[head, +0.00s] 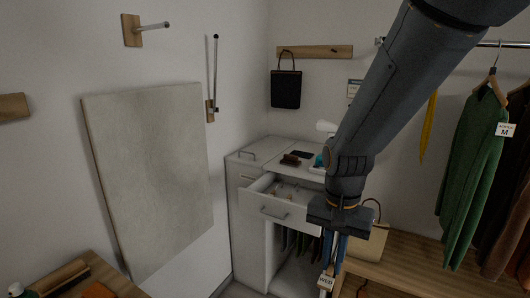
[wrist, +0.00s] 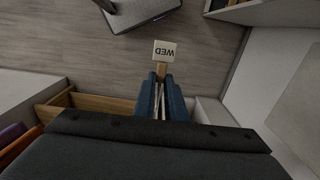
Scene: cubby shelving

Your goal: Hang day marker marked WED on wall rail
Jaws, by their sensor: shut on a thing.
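The day marker (head: 326,282), a small pale tag lettered WED, is at the tips of my gripper (head: 333,262) in the head view. My gripper is shut on it and points down. In the wrist view the marker (wrist: 165,50) sticks out beyond the blue fingers of my gripper (wrist: 161,80), its letters upside down. A metal rail (head: 508,44) with hanging clothes runs along the top right of the head view, partly behind my arm. A wooden peg rail (head: 315,52) with a black bag is on the back wall. I cannot tell which is the wall rail.
A white cabinet (head: 247,205) with an open drawer (head: 288,208) stands left of my gripper. A wooden bench (head: 440,268) is at the right with a cream bag (head: 370,246). A green garment (head: 470,135) hangs above it. A grey board (head: 150,170) is on the left wall.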

